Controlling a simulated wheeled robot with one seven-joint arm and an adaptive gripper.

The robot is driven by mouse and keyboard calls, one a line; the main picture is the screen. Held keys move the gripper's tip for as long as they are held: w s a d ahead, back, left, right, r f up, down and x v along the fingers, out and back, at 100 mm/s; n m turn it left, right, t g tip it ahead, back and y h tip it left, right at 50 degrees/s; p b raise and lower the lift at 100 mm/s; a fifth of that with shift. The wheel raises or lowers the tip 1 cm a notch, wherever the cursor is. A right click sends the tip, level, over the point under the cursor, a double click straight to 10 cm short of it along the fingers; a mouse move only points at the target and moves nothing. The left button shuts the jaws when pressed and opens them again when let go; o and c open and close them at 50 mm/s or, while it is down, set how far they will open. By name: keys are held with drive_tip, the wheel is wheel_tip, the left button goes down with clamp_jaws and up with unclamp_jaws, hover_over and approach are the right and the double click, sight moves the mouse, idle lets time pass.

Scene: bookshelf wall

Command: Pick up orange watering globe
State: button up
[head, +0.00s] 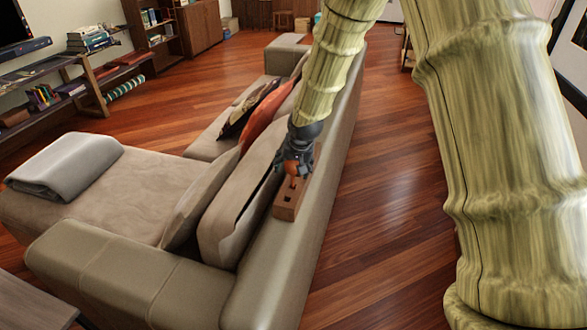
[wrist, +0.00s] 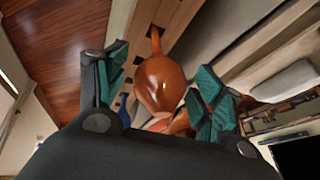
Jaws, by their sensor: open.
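The orange watering globe (wrist: 160,84) has a round glossy bulb and a thin stem. Its stem points toward a brown wooden block with holes (wrist: 186,14), which rests on the top of the sofa back. In the head view the globe (head: 292,182) shows as a small orange spot just above the block (head: 287,208), partly hidden by my gripper (head: 297,168). In the wrist view my gripper (wrist: 163,90) is open, with its teal-padded fingers on either side of the bulb. Gaps show between bulb and pads. I cannot tell whether the stem sits in a hole.
The beige sofa (head: 110,185) carries a grey folded blanket (head: 65,165), a red cushion (head: 265,115) and other cushions beside the block. Bare wood floor (head: 385,215) lies right of the sofa. A blue object (wrist: 123,106) shows behind the left finger.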

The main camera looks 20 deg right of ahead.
drive_tip(key=c, duration=1.1)
